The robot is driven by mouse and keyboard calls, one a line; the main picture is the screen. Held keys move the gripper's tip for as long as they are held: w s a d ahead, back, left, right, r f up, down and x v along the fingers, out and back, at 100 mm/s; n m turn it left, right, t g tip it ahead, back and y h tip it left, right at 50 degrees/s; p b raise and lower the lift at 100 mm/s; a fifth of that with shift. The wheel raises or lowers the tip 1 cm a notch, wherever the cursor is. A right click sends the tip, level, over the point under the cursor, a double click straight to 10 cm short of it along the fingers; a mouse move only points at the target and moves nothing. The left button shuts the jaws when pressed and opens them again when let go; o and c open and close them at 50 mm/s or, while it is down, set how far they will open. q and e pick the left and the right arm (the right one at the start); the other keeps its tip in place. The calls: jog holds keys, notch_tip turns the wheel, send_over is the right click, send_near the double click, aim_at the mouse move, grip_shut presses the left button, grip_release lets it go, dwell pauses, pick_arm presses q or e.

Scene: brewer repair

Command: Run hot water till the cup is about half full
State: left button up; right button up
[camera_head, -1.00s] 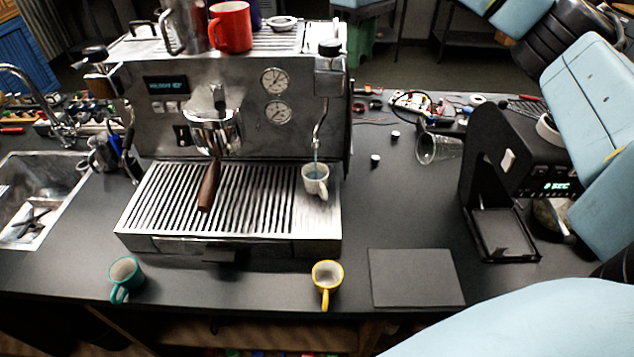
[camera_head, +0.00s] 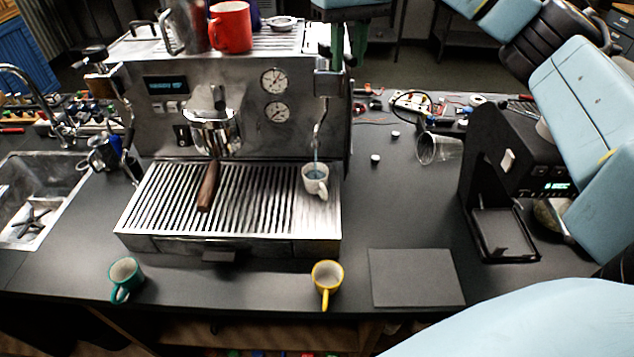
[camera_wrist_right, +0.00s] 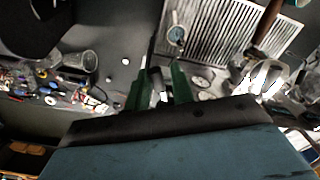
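A white cup (camera_head: 316,186) stands upright on the right of the drip tray, under the thin hot-water spout (camera_head: 317,135). A thin stream runs from the spout into it, and bluish water shows inside; the exact level is hard to read. The cup also shows in the right wrist view (camera_wrist_right: 176,36). My right gripper (camera_head: 346,50) is at the machine's top right corner, by the steam-and-water knob, which it now hides. Its green fingers (camera_wrist_right: 159,80) are apart, with a pale bit of metal visible between them. My left gripper is out of view.
The espresso machine (camera_head: 165,130) carries a red mug (camera_head: 230,27) and a steel jug on top. A green cup (camera_head: 124,277) and a yellow cup (camera_head: 327,274) stand at the counter front. A grinder (camera_head: 500,150) and a tipped clear cup (camera_head: 440,149) are at right.

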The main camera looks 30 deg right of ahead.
jog(key=shift+w+a+m, duration=0.25)
jog(key=shift+a+m, duration=0.5)
jog(key=shift+m, duration=0.6)
jog(key=shift+w+a+m, duration=0.25)
jog(key=shift+a+m, duration=0.5)
jog(key=shift+m, duration=0.6)
jog(key=shift+o, duration=0.3)
jog(key=o, duration=0.3)
jog(key=shift+o, duration=0.2)
notch_tip(320, 180, up, 7)
